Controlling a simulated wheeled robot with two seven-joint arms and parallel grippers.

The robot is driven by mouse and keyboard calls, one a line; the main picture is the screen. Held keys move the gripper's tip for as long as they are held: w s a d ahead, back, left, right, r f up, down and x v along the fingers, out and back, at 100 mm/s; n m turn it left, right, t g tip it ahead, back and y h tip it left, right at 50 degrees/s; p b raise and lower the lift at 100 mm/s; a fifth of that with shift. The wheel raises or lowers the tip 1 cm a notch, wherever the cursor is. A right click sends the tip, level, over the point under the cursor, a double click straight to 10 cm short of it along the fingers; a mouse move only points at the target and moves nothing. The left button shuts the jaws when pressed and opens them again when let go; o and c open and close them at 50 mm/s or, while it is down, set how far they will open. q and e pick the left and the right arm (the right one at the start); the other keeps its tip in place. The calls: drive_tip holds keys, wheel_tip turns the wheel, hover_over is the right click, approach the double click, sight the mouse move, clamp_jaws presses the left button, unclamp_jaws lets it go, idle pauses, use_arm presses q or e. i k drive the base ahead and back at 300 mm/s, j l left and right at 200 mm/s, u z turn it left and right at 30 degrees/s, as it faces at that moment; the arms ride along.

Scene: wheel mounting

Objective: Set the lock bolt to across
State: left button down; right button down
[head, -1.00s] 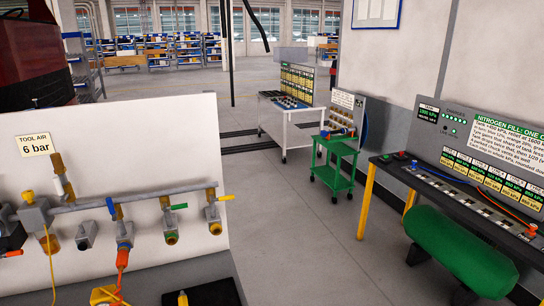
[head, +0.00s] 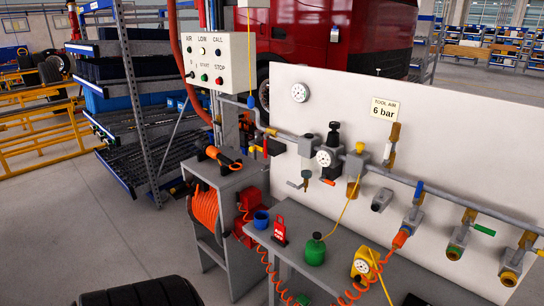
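I cannot pick out a lock bolt in the head view. A white panel (head: 440,130) carries a grey air pipe (head: 395,180) with several fittings and coloured handles, a pressure gauge (head: 324,158) and a black regulator knob (head: 333,132). A red tag (head: 280,229) stands on the grey bench (head: 310,268) below. Neither of my grippers shows in the head view.
A control box (head: 215,62) with buttons stands at the back. An orange hose coil (head: 204,210) hangs on a grey cabinet (head: 236,235). A black tyre (head: 140,292) is at the lower left. Open floor (head: 90,235) lies left of the cabinet.

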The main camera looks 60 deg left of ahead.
sight(252, 148)
drive_tip(key=u, duration=1.4)
